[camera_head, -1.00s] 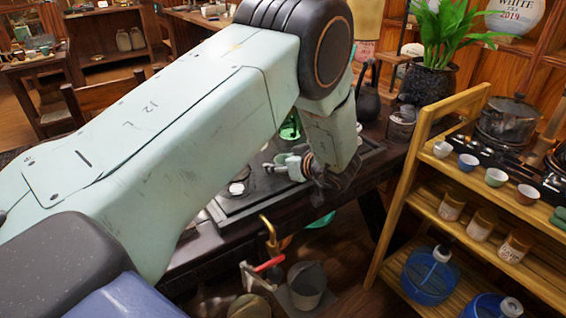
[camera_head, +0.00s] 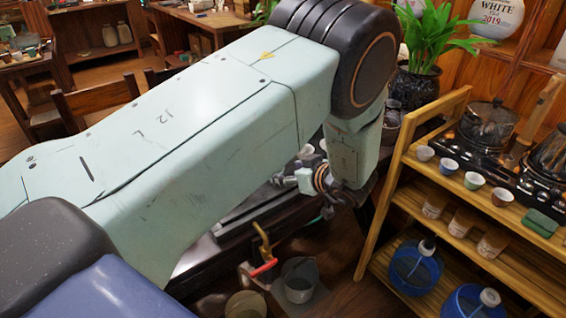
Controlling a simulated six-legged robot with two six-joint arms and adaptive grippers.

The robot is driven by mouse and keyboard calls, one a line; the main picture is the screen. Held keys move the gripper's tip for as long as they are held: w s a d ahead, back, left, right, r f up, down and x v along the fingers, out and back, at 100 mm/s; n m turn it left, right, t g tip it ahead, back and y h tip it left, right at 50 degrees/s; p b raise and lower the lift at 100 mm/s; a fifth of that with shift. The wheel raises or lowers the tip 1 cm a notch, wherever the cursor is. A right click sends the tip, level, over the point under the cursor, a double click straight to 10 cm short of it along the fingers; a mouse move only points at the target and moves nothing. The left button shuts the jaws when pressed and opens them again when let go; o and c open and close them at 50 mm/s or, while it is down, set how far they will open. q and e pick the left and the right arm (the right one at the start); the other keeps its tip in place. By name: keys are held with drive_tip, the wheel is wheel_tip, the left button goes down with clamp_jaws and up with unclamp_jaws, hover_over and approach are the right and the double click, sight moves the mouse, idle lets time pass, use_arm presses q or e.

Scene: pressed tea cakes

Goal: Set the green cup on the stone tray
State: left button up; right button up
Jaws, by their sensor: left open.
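A small cup with a greenish inside, which I take for the green cup (camera_head: 474,181), stands upright in a row of small cups on the top of the wooden shelf at the right. My left gripper (camera_head: 344,197) is open and empty beyond the dark table's edge, to the left of the shelf and well apart from the cup. Its fingers are small and dark here. A grey tray edge (camera_head: 245,211), perhaps the stone tray, shows on the dark table below my left arm. The arm hides most of it. My right gripper is not in view.
The wooden shelf (camera_head: 408,157) holds other cups, a glass pot (camera_head: 488,125), jars and blue water bottles (camera_head: 415,268). A potted plant (camera_head: 418,85) stands behind it. A grey bucket (camera_head: 299,281) is on the floor. A floor gap separates table and shelf.

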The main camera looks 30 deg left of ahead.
use_arm(q)
drive_tip(key=p+v, duration=0.3)
drive_tip(key=v, duration=0.1)
drive_tip(key=shift+s, duration=0.1)
drive_tip(key=shift+d, duration=0.1)
idle(0.4)
